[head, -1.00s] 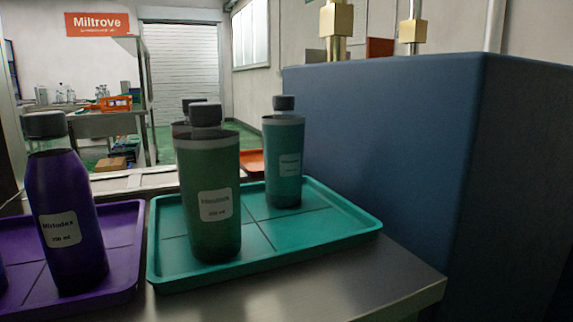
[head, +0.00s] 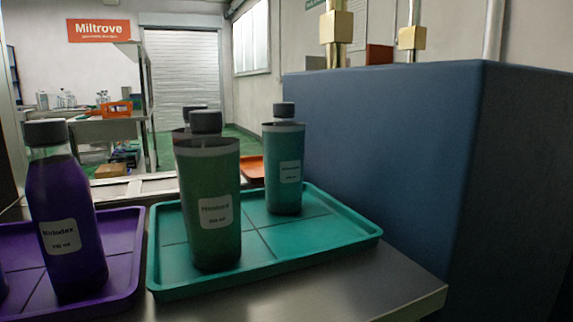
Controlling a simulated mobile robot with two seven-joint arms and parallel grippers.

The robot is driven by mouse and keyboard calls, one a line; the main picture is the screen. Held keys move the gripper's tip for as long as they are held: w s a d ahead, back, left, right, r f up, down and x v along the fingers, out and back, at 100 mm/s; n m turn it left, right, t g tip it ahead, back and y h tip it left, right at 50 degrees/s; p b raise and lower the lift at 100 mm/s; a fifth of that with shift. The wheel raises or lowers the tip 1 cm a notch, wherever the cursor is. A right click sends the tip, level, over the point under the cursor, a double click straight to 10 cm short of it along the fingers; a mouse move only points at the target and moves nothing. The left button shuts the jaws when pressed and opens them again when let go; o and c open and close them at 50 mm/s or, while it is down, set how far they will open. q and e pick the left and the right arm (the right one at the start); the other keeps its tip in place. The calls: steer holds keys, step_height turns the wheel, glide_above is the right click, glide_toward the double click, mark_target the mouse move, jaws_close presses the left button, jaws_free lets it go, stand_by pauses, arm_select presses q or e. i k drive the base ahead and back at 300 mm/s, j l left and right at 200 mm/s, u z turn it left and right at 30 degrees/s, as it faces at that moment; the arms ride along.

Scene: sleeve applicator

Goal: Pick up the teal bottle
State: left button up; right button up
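The teal bottle (head: 284,172) with a dark grey cap and a pale label stands upright at the back right of the teal tray (head: 318,239). A green bottle (head: 213,232) stands nearer, at the front left of the same tray. Another grey-capped bottle (head: 184,134) is mostly hidden behind the green one. Neither of my grippers is in the head view.
A purple bottle (head: 68,240) stands on a purple tray (head: 124,229) at the left. A large blue cabinet (head: 400,150) rises close to the right of the teal tray. The metal counter (head: 310,296) is bare in front of the tray.

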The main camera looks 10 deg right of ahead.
mark_target(284, 138)
steer(key=k+u, duration=0.1)
steer(key=k, duration=0.4)
steer(key=l+u, duration=0.25)
steer(key=u, duration=0.2)
steer(key=l+u, duration=0.4)
steer(key=k+j, duration=0.05)
steer(key=j, duration=0.1)
